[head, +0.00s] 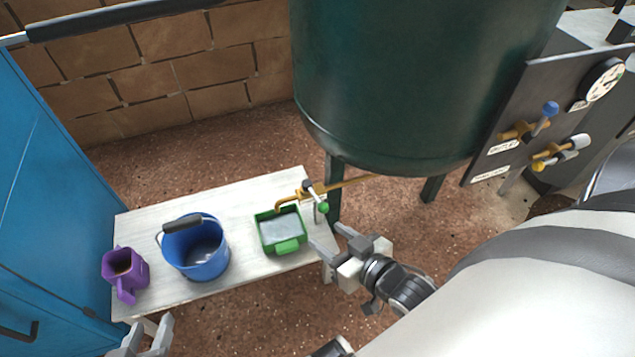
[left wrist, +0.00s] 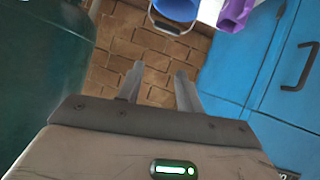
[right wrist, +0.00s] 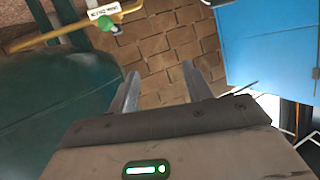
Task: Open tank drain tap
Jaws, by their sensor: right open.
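The tank drain tap (head: 312,192) is a brass tap on a pipe running from the green tank (head: 420,80); its lever has a green knob (head: 323,208) and lies across the pipe. Its spout hangs over a green tray (head: 262,235). In the right wrist view the green knob (right wrist: 106,22) shows at the top left, beside a white label. My right gripper (head: 328,236) is open and empty, just below the knob and apart from it. My left gripper (head: 150,323) is open and empty at the bottom left, in front of the bench.
A white bench (head: 240,198) holds the tray, a blue bucket (head: 212,268) and a purple jug (head: 136,280). A blue cabinet (head: 50,200) stands left. A brick wall stands behind.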

